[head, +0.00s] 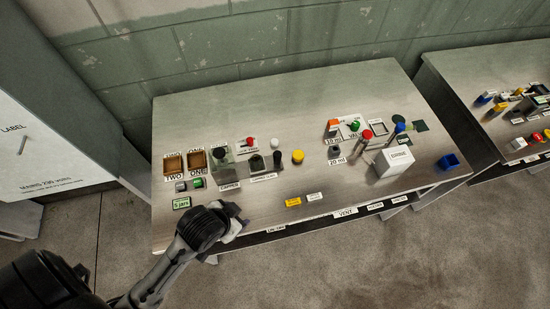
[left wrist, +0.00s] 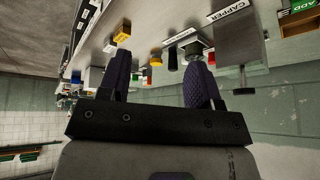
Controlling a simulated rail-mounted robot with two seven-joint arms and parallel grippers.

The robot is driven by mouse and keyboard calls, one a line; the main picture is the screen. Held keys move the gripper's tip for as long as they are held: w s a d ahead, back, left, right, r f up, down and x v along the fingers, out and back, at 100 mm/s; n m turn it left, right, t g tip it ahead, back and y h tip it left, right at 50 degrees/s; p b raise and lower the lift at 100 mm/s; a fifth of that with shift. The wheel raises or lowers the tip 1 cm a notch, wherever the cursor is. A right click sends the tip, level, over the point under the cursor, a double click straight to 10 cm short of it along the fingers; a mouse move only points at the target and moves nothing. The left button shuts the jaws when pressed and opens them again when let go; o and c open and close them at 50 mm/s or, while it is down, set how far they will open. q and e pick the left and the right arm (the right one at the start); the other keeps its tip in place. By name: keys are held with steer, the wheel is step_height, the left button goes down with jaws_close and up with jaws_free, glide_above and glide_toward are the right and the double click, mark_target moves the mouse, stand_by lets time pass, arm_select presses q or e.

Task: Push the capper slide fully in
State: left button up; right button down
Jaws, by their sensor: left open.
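The capper (head: 219,162) is a small grey-green unit at the left part of the table, behind the CAPPER label (head: 230,187). The label also shows upside down in the left wrist view (left wrist: 228,12), with a grey block (left wrist: 232,50) beside it and a dark T-shaped piece (left wrist: 243,88) on that block. I cannot tell how far in the slide is. My left gripper (head: 236,226) is over the table's front edge, in front of the capper and apart from it. Its two dark fingers (left wrist: 158,40) are spread with nothing between them. My right gripper is out of view.
Two brown bins (head: 173,163) stand left of the capper. A yellow-capped jar (head: 298,157) stands to the right. The table's front left is mostly clear.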

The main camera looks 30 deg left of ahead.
arm_select(q)
steer(key=w+a+r+m+t, duration=0.1)
steer(key=w+r+m+t, duration=0.15)
steer(key=w+r, duration=0.85)
steer(key=w+a+r+m+t, duration=0.1)
steer(key=w+r+m+t, duration=0.15)
steer(key=w+r, duration=0.9)
steer(key=w+a+f+m+g+y, duration=0.1)
steer(key=w+a+f+g, duration=0.25)
steer(key=w+f, duration=0.3)
steer(key=m+g+h, duration=0.6)
steer(key=m+g, duration=0.1)
steer(key=m, duration=0.2)
glide_toward(277, 154)
steer(key=x, duration=1.2)
steer(key=shift+w+b, duration=0.1)
steer(key=shift+b, duration=0.25)
